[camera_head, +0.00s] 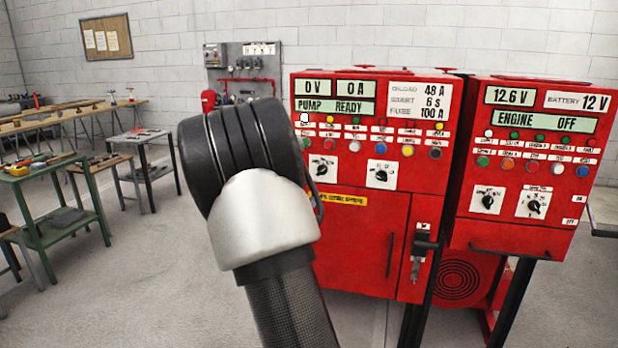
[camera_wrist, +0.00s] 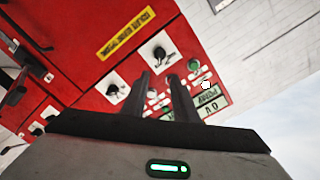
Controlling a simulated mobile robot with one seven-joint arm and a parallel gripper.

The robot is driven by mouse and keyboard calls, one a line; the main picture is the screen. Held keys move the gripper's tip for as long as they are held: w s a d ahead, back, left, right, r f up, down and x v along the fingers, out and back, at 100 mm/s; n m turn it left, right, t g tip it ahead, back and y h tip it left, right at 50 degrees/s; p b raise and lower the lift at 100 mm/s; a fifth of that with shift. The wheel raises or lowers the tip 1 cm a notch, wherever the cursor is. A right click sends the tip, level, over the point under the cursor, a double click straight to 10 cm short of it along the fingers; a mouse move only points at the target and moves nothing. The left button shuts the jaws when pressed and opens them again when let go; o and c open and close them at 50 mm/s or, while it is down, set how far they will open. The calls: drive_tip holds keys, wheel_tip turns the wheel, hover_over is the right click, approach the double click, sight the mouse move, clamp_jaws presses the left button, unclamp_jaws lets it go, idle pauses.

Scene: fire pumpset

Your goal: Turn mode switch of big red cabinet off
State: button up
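The big red cabinet (camera_head: 362,240) stands at centre right, with displays, lamps and two black rotary switches on white plates. Its left switch (camera_head: 322,168) and right switch (camera_head: 382,174) show in the head view. The wrist view is turned round: the left switch (camera_wrist: 160,50) is above my fingertips and the right switch (camera_wrist: 115,91) is to their left. I cannot read which is the mode switch. My gripper (camera_wrist: 160,76) is open with a narrow gap, pointing at the panel; contact cannot be told. In the head view my arm hides the gripper.
A second red cabinet (camera_head: 520,232) with its own switches stands close on the right. Work tables (camera_head: 65,222) stand at the left. A grey wall panel (camera_head: 243,65) is behind.

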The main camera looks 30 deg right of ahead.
sight(322, 171)
drive_tip(key=x, duration=1.5)
drive_tip(key=shift+w, duration=0.15)
drive_tip(key=shift+c, duration=0.3)
clamp_jaws()
